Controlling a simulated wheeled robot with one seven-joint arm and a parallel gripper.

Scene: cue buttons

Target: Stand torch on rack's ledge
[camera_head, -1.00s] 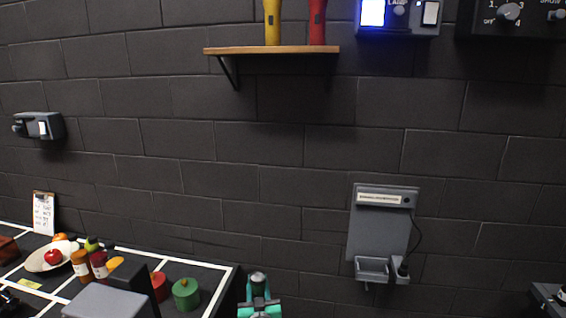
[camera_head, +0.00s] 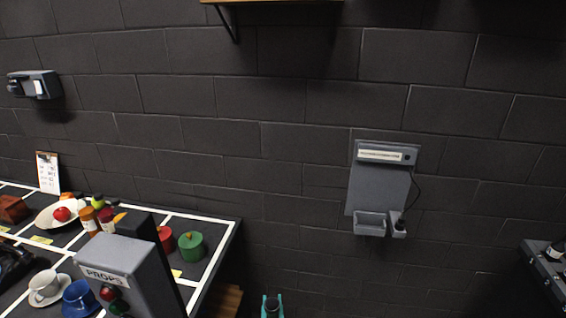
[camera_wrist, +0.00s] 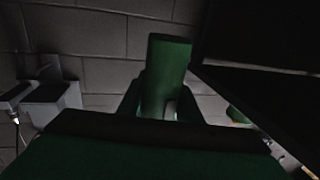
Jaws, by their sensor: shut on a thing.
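My gripper (camera_head: 272,302) shows at the bottom edge of the head view, with teal fingers around a dark top. In the wrist view, it is shut on the green torch (camera_wrist: 165,72), a cylinder pointing away from the palm. The torch's lower part is hidden by the gripper. A grey wall-mounted rack (camera_head: 378,183) with a label strip is to the right of and above my gripper in the head view. Its low tray-like ledge (camera_head: 369,224) looks empty, with a small holder and cord beside it. A similar grey unit shows at the left in the wrist view (camera_wrist: 50,103).
A wooden shelf (camera_head: 280,1) on the wall is cut off at the top. A dark table (camera_head: 215,232) at left holds a grey PROPS box (camera_head: 125,262), a green pot (camera_head: 190,247), cups and fruit. Another dark surface (camera_head: 545,262) stands at right. Wall between is bare.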

